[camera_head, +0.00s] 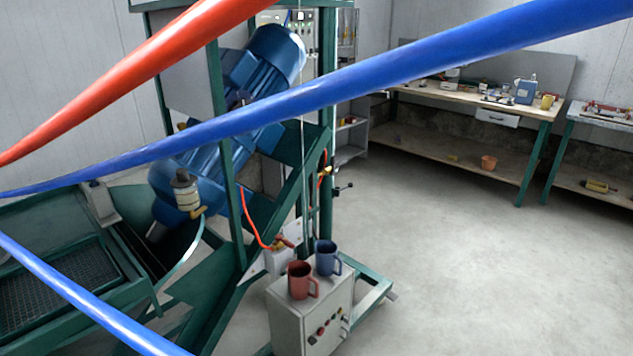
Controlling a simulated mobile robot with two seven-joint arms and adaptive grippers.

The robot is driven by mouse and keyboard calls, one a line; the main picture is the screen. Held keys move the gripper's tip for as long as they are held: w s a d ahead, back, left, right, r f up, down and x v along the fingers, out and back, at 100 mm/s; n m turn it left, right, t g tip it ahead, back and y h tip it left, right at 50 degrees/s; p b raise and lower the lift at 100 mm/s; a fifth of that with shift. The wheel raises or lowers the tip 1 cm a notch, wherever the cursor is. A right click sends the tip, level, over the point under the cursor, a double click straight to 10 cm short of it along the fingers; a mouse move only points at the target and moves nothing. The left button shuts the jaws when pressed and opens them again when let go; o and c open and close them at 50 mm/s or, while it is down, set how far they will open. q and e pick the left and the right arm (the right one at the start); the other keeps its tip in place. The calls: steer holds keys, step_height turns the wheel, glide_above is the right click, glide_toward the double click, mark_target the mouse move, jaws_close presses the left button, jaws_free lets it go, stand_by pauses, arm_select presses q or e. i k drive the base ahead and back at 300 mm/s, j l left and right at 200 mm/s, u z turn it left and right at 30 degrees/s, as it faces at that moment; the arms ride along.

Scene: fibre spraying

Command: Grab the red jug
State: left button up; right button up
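The red jug (301,280) is a reddish mug with its handle on the right. It stands upright on top of a grey control box (314,308) at the lower middle of the head view. A blue mug (327,258) stands just behind it to the right, with its handle also on the right. Neither of my grippers shows in this view, and nothing is seen holding the red jug.
Thick red (150,62) and blue (350,88) hoses cross the near view. A green machine frame (228,190) with large blue motors (262,62) stands left and behind the box. Workbenches (470,100) line the back right. The grey floor (450,260) at right is clear.

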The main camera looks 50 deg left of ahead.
mark_target(299, 272)
steer(key=i+u, duration=0.1)
steer(key=i, duration=1.5)
steer(key=i+u, duration=0.35)
steer(key=i+l+u, duration=0.1)
steer(key=u, duration=0.25)
steer(key=i+l+u, duration=0.2)
steer(key=u, duration=0.15)
steer(key=i, duration=0.15)
